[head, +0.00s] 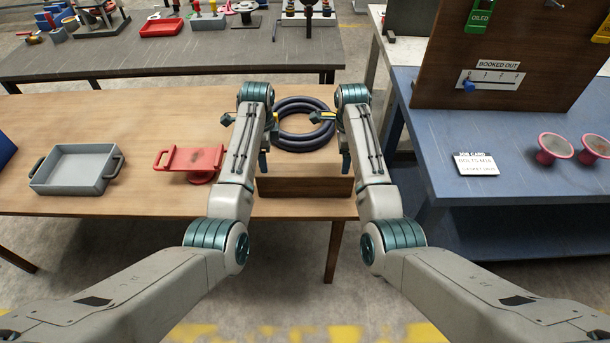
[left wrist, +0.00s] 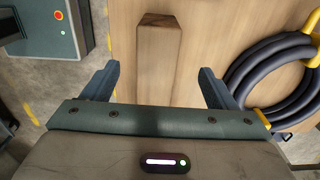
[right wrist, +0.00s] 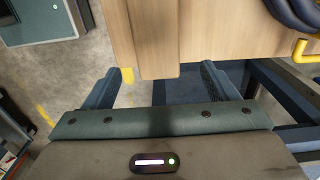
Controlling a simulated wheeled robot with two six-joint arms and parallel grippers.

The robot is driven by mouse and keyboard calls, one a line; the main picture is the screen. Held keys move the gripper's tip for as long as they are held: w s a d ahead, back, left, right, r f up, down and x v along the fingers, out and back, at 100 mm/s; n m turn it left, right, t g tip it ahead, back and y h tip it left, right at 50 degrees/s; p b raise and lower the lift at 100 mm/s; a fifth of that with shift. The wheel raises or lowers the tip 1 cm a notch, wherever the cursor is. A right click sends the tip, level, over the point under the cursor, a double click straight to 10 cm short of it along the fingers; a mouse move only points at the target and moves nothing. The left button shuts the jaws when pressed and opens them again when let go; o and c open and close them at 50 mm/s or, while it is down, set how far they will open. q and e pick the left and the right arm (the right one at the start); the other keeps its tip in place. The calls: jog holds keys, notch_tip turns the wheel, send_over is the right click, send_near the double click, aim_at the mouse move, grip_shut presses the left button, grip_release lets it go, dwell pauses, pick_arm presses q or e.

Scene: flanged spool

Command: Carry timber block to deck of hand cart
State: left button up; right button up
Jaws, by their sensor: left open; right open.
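The timber block (head: 305,187) is a long brown beam lying crosswise at the front edge of the wooden table. My left gripper (head: 262,160) is open at the block's left end. In the left wrist view the block (left wrist: 155,65) runs between the two parted fingers. My right gripper (head: 346,160) is open at its right end. In the right wrist view the block (right wrist: 154,45) shows between the fingers. Contact cannot be told. A flat red deck with a handle at its left, seemingly the hand cart (head: 194,159), stands left of the block.
A coiled dark hose (head: 303,143) with yellow parts lies just behind the block. A grey handled tray (head: 75,168) is at the far left of the wooden table (head: 130,113). A blue bench (head: 430,135) with red spools (head: 553,147) stands right. Bare tabletop lies behind the tray and cart.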

aim_at(268, 175)
pick_arm(q)
jog(key=shift+s+r, duration=0.25)
jog(key=shift+s, duration=0.15)
pick_arm(e)
jog(key=shift+s+r, duration=0.25)
jog(key=shift+s, duration=0.15)
pick_arm(q)
jog(key=f, duration=1.1)
jog(key=shift+w+f, duration=0.1)
jog(key=shift+w, duration=0.15)
pick_arm(e)
jog(key=f, duration=1.1)
jog(key=shift+w+f, duration=0.1)
jog(key=shift+w, duration=0.15)
pick_arm(q)
jog(key=shift+c, duration=0.7)
pick_arm(e)
jog(key=shift+c, duration=0.7)
pick_arm(q)
grip_shut()
pick_arm(e)
grip_shut()
pick_arm(q)
jog(key=shift+r, duration=0.2)
pick_arm(e)
jog(key=shift+r, duration=0.2)
